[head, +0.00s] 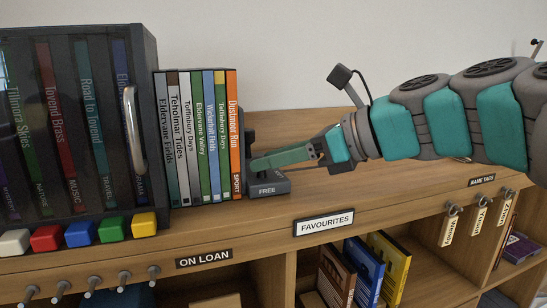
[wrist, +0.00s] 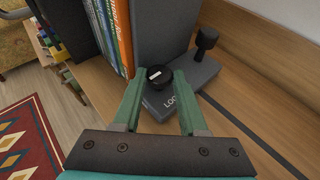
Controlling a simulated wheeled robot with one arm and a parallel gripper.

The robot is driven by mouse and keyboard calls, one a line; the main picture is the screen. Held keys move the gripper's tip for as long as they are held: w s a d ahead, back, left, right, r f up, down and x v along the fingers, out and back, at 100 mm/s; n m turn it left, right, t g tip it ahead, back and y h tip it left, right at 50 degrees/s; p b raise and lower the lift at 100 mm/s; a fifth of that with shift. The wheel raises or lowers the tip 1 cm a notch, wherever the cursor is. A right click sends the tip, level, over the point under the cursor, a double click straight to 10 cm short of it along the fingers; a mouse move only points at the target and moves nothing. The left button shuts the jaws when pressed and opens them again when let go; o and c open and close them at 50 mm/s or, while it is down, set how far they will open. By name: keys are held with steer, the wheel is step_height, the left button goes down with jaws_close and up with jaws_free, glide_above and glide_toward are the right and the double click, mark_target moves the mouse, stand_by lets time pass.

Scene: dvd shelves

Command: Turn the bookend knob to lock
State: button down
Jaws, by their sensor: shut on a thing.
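The dark grey bookend (head: 270,189) stands against the right end of the DVD row on the shelf top. FREE shows on the front of its base in the head view. In the wrist view, part of a label reading LOC shows on the bookend base (wrist: 184,95). The round black knob (wrist: 160,77) has a small white mark on top, toward its left side. My gripper (head: 260,164) reaches in from the right; its green fingers straddle the knob in the wrist view (wrist: 157,80) and are shut on it. The fingers hide the knob in the head view.
Several DVDs (head: 197,135) stand upright left of the bookend, beside a dark glass-fronted case (head: 75,120) with coloured buttons. A black post with a round head (wrist: 207,40) rises behind the knob. Shelf top right of the bookend is clear beneath my arm. A FAVOURITES sign (head: 323,223) is on the front edge.

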steer(key=n+g, duration=0.1)
steer(key=g, duration=0.1)
steer(key=w+n+g+y, duration=0.1)
steer(key=n+g, duration=0.1)
steer(key=shift+d+n+y, duration=0.2)
steer(key=shift+n+y, duration=0.1)
steer(key=shift+w+n+g, duration=0.15)
steer(key=shift+n+g, duration=0.65)
steer(key=shift+g, duration=0.15)
steer(key=shift+w+n+g, duration=0.1)
steer(key=shift+n+g, duration=0.7)
steer(key=shift+g, duration=0.15)
steer(key=shift+n+g, duration=0.4)
steer(key=shift+g, duration=0.1)
steer(key=shift+c, duration=2.3)
jaws_free()
